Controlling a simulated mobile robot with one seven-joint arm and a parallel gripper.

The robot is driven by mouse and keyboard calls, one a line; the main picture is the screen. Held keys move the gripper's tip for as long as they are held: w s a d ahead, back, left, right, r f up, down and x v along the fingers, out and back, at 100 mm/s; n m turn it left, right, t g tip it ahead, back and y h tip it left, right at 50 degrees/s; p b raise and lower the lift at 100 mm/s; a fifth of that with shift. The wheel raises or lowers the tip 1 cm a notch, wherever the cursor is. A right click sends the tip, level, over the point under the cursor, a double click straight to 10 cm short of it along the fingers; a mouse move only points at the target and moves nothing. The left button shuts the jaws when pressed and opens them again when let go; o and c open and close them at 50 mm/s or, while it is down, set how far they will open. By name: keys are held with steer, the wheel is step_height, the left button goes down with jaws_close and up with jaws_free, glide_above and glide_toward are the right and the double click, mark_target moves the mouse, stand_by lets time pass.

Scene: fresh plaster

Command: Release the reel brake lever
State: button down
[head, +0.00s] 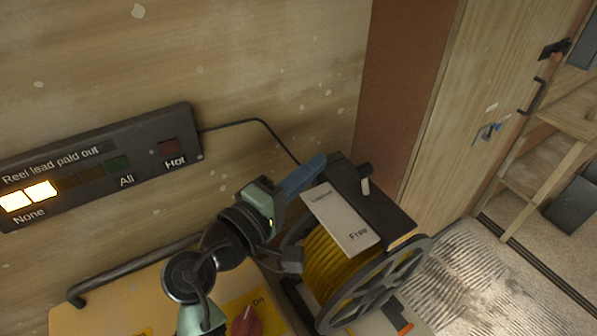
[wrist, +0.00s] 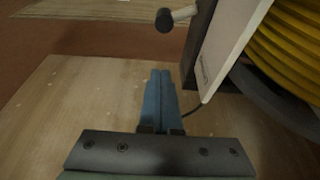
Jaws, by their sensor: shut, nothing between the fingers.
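The cable reel (head: 335,262) holds yellow cable and has a grey spoked flange. On top of it is a pale plate (head: 340,217) reading "Free" at its near end, with a smaller word, hard to read, at its far end. A short lever (head: 366,182), dark with a pale part, sticks out beside the plate's far end. The lever also shows at the top of the wrist view (wrist: 178,17). My gripper (head: 318,163) has blue fingers, shut and empty, left of the plate's far end. In the wrist view the fingertips (wrist: 160,73) are below the lever, apart from it in the picture.
A black indicator panel (head: 100,160) reads "Reel lead paid out", with two lit cells near "None". A red knob (head: 246,322) marked "On" sits on the yellow unit (head: 130,305). A wooden cabinet (head: 450,100) and shelves (head: 550,150) stand at right.

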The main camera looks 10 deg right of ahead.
mark_target(341, 187)
steer(key=x, duration=0.2)
steer(key=p+x, duration=0.1)
steer(key=x, duration=0.1)
steer(key=shift+d+r, duration=0.1)
steer(key=shift+r, duration=0.15)
steer(key=shift+s+d+f+p, duration=0.1)
steer(key=shift+s+d+p, duration=0.15)
steer(key=shift+s+p, duration=0.35)
steer(key=shift+s+d+f+p, duration=0.1)
steer(key=shift+s+d+p, duration=0.15)
steer(key=shift+s+p, duration=0.3)
steer(key=shift+s+d, duration=0.2)
steer(key=shift+s, duration=0.4)
